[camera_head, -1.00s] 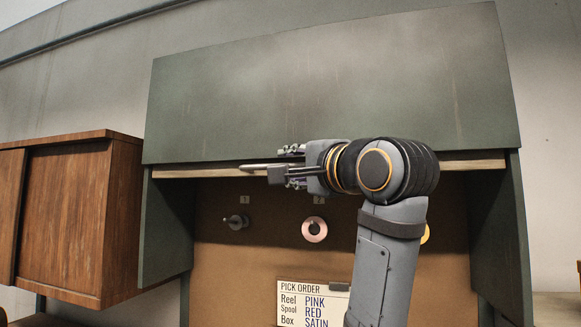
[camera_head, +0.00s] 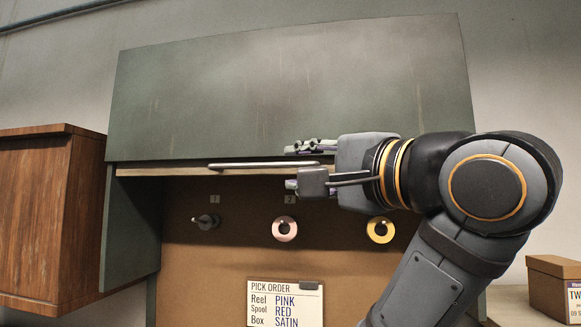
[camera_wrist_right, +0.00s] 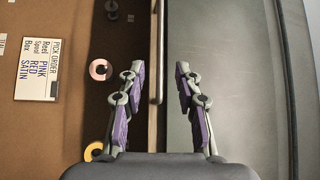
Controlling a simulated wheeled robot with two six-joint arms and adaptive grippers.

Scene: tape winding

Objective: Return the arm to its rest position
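My right gripper (camera_head: 302,168) is at the lower edge of the green cabinet door (camera_head: 290,85), its fingers pointing left in the head view. In the right wrist view its fingers (camera_wrist_right: 160,78) are spread apart with purple pads and hold nothing. The door's grey bar handle (camera_head: 255,165) runs along the lower edge. In the right wrist view the handle (camera_wrist_right: 160,45) shows in the gap between the fingers; I cannot tell how far off it is. My right arm reaches in from the lower right. My left gripper is not in view.
Below the door, a brown back panel carries a bare peg (camera_head: 205,222), a pink reel (camera_head: 284,229) and a yellow reel (camera_head: 380,230). A pick order sign (camera_head: 285,303) is below. A wooden cabinet (camera_head: 50,215) stands left, a cardboard box (camera_head: 553,285) lower right.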

